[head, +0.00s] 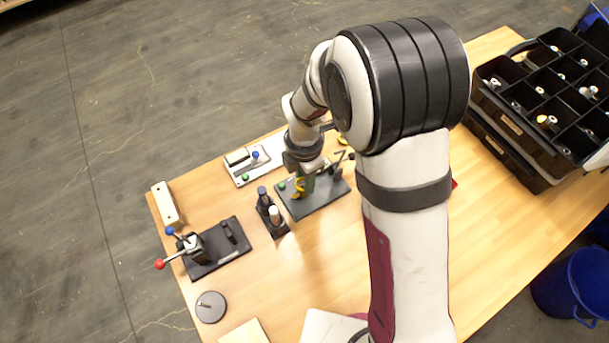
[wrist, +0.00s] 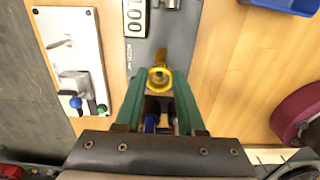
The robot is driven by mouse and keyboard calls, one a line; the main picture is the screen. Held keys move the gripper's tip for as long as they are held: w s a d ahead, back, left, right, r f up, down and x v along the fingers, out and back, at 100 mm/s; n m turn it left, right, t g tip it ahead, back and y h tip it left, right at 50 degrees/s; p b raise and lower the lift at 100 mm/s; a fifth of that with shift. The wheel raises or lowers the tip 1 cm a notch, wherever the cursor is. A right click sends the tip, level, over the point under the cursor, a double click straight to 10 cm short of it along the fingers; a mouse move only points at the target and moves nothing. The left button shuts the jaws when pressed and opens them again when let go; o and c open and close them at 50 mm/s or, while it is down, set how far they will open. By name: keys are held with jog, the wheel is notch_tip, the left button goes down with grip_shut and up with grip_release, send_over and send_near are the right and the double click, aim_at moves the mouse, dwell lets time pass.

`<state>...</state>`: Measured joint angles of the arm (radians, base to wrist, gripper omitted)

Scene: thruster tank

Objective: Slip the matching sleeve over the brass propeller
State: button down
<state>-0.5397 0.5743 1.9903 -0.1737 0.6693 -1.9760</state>
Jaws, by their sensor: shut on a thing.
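My gripper has green fingers, seen in the wrist view (wrist: 160,84) and the head view (head: 304,184). It is shut on a yellow ring-shaped sleeve (wrist: 159,74), with its round opening facing the wrist camera. The yellow piece also shows in the head view (head: 298,187). Something small and metallic shows inside the ring. A brass-coloured tip (wrist: 160,55), likely the propeller, shows just beyond it, over the grey base plate (wrist: 147,55). Most of the propeller is hidden, so I cannot tell whether the sleeve is around it.
A white panel (head: 240,176) with levers and knobs lies beside the base plate. A dark stand (head: 272,229) holds two upright cylinders. A black fixture with a red-knobbed lever (head: 215,262) stands front left. A black compartment case (head: 505,130) is at right.

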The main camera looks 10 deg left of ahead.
jog(key=shift+f, duration=0.15)
jog(key=shift+f, duration=0.5)
jog(key=shift+f, duration=0.35)
jog(key=shift+c, duration=2.1)
grip_release()
notch_tip(320, 180, up, 20)
jog(key=shift+f, duration=0.1)
